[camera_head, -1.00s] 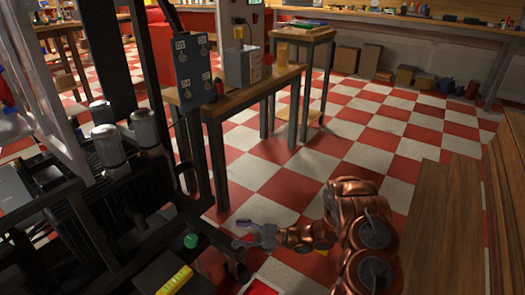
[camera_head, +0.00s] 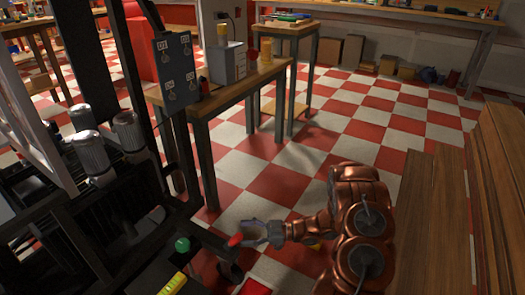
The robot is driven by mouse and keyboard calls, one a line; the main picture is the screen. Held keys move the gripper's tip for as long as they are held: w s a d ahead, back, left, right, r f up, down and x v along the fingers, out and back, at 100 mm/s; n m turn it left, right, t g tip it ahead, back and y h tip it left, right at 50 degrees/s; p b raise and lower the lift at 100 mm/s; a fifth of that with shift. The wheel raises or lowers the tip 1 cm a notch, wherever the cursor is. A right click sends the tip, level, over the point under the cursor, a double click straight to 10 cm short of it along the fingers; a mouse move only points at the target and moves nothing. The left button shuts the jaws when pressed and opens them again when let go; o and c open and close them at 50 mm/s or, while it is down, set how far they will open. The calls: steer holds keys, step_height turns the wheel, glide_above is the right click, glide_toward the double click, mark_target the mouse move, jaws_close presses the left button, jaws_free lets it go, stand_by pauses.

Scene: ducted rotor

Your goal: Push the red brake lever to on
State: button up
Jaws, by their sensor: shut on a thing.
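The red brake lever's knob (camera_head: 235,240) shows at the right end of the dark machine frame, low in the middle of the head view. My gripper (camera_head: 246,235) comes in from the right and its fingers are at the knob, shut on it. The fingers hide part of the knob. The lever's shaft and any on or off marking are too small or dark to make out.
A green knob (camera_head: 182,245) and a yellow block (camera_head: 172,284) are on the machine to the left. A red part (camera_head: 255,287) is at the bottom edge. A wooden table (camera_head: 240,88) stands behind. Checkered floor (camera_head: 280,185) is open beyond my arm.

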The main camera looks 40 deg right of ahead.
steer(key=w+d+r+m+h+p, duration=0.1)
steer(key=w+d+r+h+p, duration=0.5)
steer(key=d+r, duration=0.2)
steer(key=w+d+r+m+h+p, duration=0.2)
steer(key=w+d+r+h+p, duration=0.4)
steer(key=r, duration=0.5)
steer(key=shift+w+d+g+h+p, duration=0.3)
steer(key=shift+d+h+p, duration=0.4)
steer(key=shift+d, duration=0.45)
